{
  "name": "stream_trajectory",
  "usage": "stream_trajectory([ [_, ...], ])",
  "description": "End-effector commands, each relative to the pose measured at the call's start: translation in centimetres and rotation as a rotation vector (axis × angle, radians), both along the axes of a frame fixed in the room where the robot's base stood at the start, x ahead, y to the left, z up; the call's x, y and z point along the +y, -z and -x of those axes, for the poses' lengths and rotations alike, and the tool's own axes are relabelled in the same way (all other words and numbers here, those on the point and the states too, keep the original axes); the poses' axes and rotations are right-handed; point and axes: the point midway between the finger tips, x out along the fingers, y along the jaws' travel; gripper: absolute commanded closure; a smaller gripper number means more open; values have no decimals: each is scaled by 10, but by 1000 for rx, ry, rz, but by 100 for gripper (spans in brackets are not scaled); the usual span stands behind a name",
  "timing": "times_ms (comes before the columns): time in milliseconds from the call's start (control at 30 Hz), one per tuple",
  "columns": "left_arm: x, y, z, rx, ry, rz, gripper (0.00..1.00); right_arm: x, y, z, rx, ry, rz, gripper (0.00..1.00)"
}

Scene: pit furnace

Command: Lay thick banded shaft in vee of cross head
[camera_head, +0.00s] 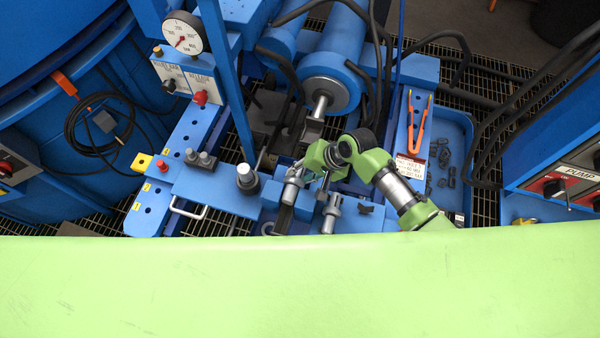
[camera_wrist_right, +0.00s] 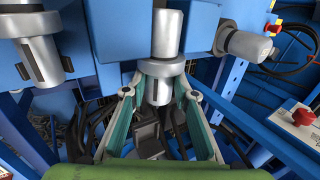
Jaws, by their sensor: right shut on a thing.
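My right gripper (camera_head: 304,171) is shut on a grey shaft (camera_head: 292,190) with a wide collar, above the blue front fixture. In the right wrist view the gripper's two fingers (camera_wrist_right: 161,87) flank this shaft (camera_wrist_right: 165,35), just below its collar; its slotted end shows between them. Whether the shaft still touches the fixture cannot be told. A dark grey block (camera_head: 312,130) below the ram rod looks like the cross head; it also shows beyond the fingers in the wrist view (camera_wrist_right: 147,138). Its vee is not clear. My left gripper is not in view.
A similar slotted shaft (camera_head: 331,213) stands right of the held one, and a collared shaft (camera_head: 247,177) stands on the blue plate to the left. The blue ram cylinder (camera_head: 329,80), dark hoses and a gauge post (camera_head: 228,90) crowd the back. Orange-handled tongs (camera_head: 416,125) lie at right.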

Motion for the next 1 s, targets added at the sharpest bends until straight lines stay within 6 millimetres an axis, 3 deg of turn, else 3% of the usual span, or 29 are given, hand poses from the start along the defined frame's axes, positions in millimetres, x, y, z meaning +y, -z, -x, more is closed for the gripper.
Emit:
stream_trajectory([
  [1000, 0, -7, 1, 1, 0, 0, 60, 2, -4, -3, -7, 1, -8, 100],
])
